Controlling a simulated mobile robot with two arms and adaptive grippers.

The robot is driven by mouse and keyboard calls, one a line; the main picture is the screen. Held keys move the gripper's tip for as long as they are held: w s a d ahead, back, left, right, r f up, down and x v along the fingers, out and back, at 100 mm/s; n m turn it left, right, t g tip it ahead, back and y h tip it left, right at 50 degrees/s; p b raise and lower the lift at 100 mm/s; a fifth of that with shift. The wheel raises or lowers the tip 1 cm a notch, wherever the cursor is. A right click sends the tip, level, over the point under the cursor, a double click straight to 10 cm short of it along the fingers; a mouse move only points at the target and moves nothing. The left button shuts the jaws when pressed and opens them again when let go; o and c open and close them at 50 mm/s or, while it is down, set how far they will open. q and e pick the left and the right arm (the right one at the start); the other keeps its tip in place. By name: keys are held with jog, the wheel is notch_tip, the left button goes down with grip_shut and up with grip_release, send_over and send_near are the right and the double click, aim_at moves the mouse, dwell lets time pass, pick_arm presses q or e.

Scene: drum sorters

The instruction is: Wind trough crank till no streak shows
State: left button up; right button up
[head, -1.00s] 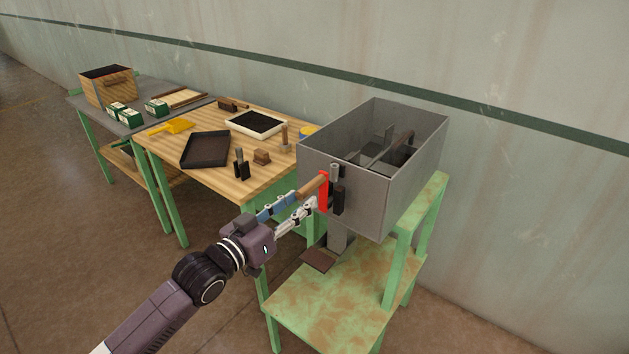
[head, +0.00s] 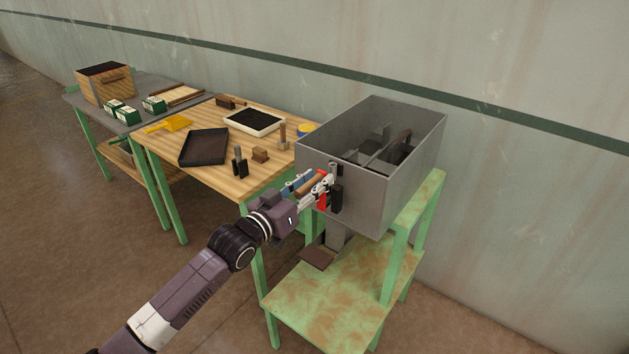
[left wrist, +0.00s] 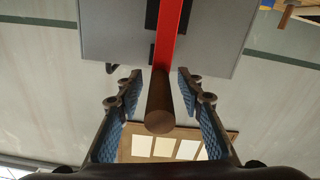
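The grey metal trough (head: 372,180) stands on a green stand, with dark paddle-like parts (head: 385,150) inside. No streak can be made out in it. Its crank has a red arm (head: 322,201) and a round wooden handle (head: 308,186) on the trough's front left face. My left gripper (head: 312,188) is at the handle. In the left wrist view the handle (left wrist: 159,112) points toward me between the two blue-padded fingers (left wrist: 158,88), with a gap on each side. The red arm (left wrist: 168,38) rises behind it. My right gripper is not in view.
A wooden table (head: 240,170) beside the trough holds a black tray (head: 205,147), a white-rimmed tray (head: 254,112) and small tools. A farther table holds a wooden box (head: 104,86) and green cartons (head: 127,116). The stand's lower shelf (head: 335,298) is mostly bare.

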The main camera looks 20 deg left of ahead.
pick_arm(q)
jog(key=shift+c, duration=0.6)
grip_shut()
jog(key=shift+a, duration=0.1)
